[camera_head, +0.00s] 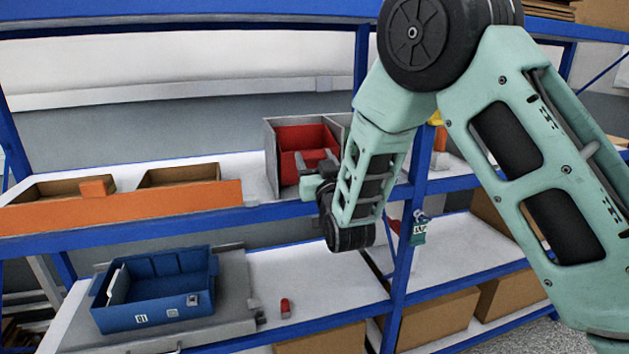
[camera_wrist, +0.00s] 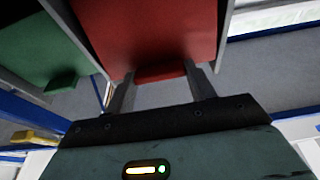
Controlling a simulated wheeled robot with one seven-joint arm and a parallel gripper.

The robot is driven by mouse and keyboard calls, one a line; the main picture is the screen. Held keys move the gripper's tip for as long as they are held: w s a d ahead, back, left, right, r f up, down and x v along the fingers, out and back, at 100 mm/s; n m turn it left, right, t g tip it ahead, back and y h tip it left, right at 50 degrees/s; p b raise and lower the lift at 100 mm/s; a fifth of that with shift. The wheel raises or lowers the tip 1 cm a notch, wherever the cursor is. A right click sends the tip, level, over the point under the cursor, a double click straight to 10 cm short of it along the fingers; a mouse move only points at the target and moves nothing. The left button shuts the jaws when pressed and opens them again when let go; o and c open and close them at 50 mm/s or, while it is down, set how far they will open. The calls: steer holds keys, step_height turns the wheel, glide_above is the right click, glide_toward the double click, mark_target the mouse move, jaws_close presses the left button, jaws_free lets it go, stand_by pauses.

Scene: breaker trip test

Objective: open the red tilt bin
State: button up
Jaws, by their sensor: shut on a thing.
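The red tilt bin (camera_head: 303,140) sits in a grey housing (camera_head: 270,150) on the upper shelf, and its red inside shows from above. In the wrist view its red front (camera_wrist: 150,30) fills the top middle, with a red lip (camera_wrist: 160,72) at its lower edge. My gripper (camera_wrist: 160,85) is shut on that lip, one finger on each side. In the head view my gripper (camera_head: 318,172) is at the front of the bin, and my arm hides the bin's right part.
A green bin (camera_wrist: 45,45) with a green lip (camera_wrist: 60,84) is beside the red one. An orange-fronted tray (camera_head: 130,208) lies to the left on the same shelf. A blue crate (camera_head: 155,290) and a small red object (camera_head: 285,308) are on the lower shelf. A blue post (camera_head: 411,220) stands right of my gripper.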

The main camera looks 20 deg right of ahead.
steer(key=shift+s+f+t+b, duration=0.9)
steer(key=shift+f+t+b, duration=0.3)
steer(key=shift+b, duration=3)
steer(key=shift+s+b, duration=0.2)
steer(key=shift+b, duration=0.4)
steer(key=shift+s+f+b, duration=0.2)
steer(key=shift+f+b, duration=0.1)
steer(key=shift+b, duration=0.25)
steer(key=o, duration=1.4)
steer(key=shift+r, duration=0.1)
steer(key=b+v, duration=1.4)
steer(key=v, duration=0.3)
steer(key=shift+b, duration=0.3)
steer(key=shift+s, duration=0.1)
